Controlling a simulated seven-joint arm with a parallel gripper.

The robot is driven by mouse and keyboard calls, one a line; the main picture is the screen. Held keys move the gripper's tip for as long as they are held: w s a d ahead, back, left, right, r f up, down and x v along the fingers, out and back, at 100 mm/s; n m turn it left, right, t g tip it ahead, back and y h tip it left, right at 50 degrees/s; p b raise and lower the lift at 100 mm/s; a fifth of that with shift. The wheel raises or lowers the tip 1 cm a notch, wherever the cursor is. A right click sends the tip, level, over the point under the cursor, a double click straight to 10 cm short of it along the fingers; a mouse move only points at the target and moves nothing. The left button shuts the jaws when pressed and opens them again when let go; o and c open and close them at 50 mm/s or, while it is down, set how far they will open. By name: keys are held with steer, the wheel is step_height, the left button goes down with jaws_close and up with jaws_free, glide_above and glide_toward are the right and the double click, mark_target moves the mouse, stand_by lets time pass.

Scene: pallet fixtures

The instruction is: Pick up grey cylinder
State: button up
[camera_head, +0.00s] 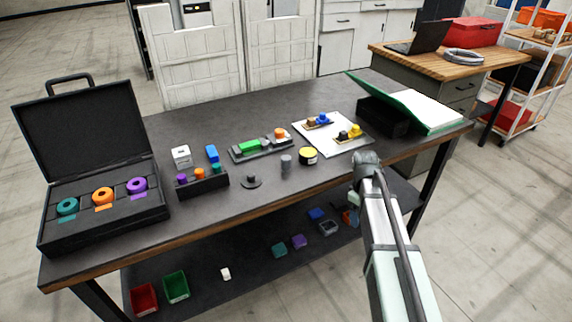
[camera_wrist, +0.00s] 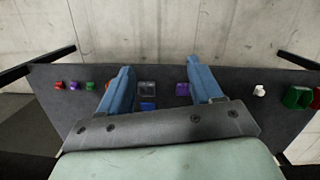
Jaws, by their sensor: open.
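The grey cylinder (camera_head: 286,165) stands upright on the dark table (camera_head: 130,225), near the middle of its front half. It is left of a yellow-and-black round piece (camera_head: 308,155) and right of a black disc with a knob (camera_head: 251,181). My gripper (camera_wrist: 158,68) shows in the wrist view with its two blue fingers wide apart and nothing between them. The wrist view looks at the lower shelf; I cannot make out the grey cylinder there. In the head view my arm is at the right front of the table, and the gripper cannot be made out.
An open black case (camera_head: 105,229) with coloured rings stands at the left. A dark block with coloured pegs (camera_head: 202,181), a tray with green and orange parts (camera_head: 262,148), a white sheet (camera_head: 318,139) and a green binder (camera_head: 415,108) surround the cylinder. Coloured bins (camera_head: 176,287) lie below.

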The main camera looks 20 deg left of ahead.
steer(key=w+a+r+n+t, duration=0.1)
steer(key=w+a+r, duration=0.1)
steer(key=r, duration=0.5)
steer(key=w+a+r+n, duration=0.1)
steer(key=w+a+r, duration=0.15)
steer(key=r, duration=0.45)
step_height(320, 180, up, 14)
steer(key=n+y, duration=0.2)
steer(key=n, duration=0.3)
glide_above(286, 157)
step_height(286, 157, down, 13)
steer(key=shift+s+d+f, duration=0.1)
steer(key=shift+f, duration=0.1)
steer(key=shift+c, duration=0.4)
steer(key=c, duration=1)
